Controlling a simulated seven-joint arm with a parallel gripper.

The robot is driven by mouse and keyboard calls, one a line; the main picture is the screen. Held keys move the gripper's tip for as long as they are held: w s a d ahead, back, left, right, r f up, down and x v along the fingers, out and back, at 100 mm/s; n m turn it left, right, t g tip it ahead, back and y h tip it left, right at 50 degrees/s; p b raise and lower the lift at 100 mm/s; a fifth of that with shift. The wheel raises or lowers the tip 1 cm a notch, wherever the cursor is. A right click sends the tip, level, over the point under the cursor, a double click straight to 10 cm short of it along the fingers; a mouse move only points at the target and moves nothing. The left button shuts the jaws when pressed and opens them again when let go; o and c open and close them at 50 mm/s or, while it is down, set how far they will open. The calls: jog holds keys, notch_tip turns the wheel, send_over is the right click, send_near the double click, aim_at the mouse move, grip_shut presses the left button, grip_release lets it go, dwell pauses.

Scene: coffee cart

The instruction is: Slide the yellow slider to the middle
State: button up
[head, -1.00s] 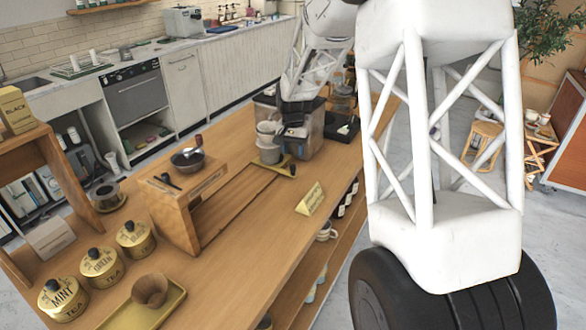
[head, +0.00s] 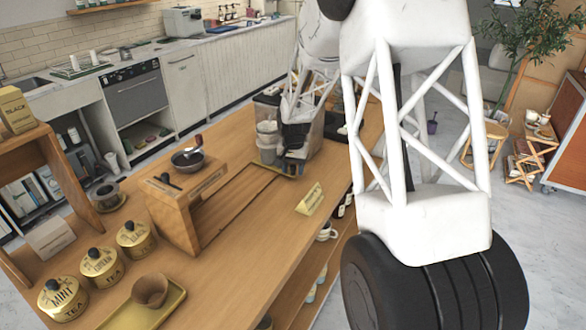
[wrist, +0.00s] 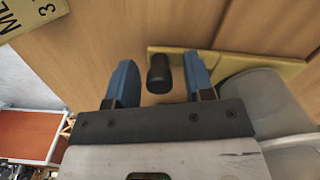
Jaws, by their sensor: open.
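The yellow slider (head: 284,177) is a flat yellow bar with a black knob. It lies across the far end of a long shallow recess in the wooden counter, beside grey cups; my gripper partly covers it in the head view. In the wrist view the yellow bar (wrist: 228,60) runs off to the right, and its black knob (wrist: 158,75) stands upright between my blue fingers. My gripper (wrist: 160,68) is open around the knob, with gaps showing on both sides. It also shows from behind in the head view (head: 291,165).
Grey stacked cups (wrist: 262,100) stand close to my right finger. A clear container (head: 312,135) is behind the gripper. The recess between is clear.

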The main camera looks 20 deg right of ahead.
grip_shut()
jog(key=shift+s, duration=0.1)
dwell(0.3)
jog(key=s+a, duration=1.2)
jog(key=shift+s+a, duration=0.3)
jog(key=shift+a, duration=0.05)
grip_release()
